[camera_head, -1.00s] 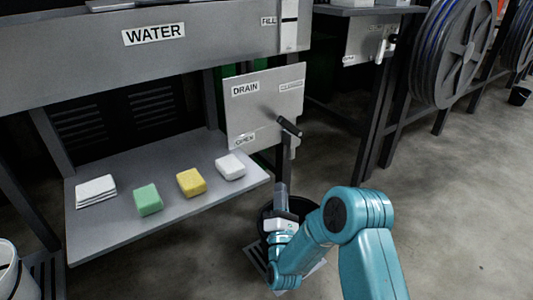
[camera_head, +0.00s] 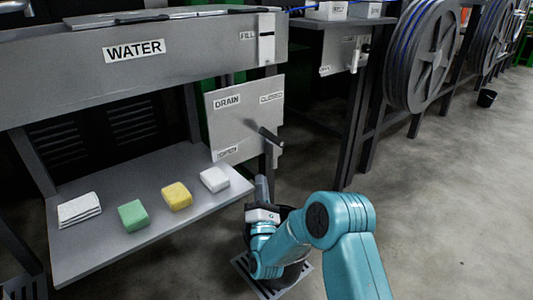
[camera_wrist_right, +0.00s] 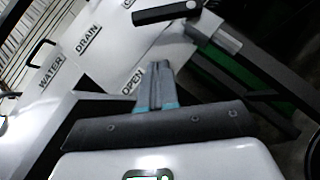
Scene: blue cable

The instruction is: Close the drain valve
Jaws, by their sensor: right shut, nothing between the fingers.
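The drain valve's dark lever (camera_head: 270,136) sticks out from a light grey panel (camera_head: 240,128) labelled DRAIN and OPEN, with a second, blurred label at upper right. In the head view the lever slants down to the right. In the right wrist view the lever (camera_wrist_right: 166,13) lies at the top, beyond the fingertips. My right gripper (camera_head: 261,182) is below the lever in the head view, pointing up toward it and apart from it. In the wrist view its fingers (camera_wrist_right: 160,68) are together and empty. My left gripper is not in view.
A grey shelf (camera_head: 110,246) at left holds a white cloth stack (camera_head: 79,209) and green (camera_head: 132,215), yellow (camera_head: 177,196) and white (camera_head: 214,179) blocks. A dark bucket (camera_head: 292,223) stands behind my right arm.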

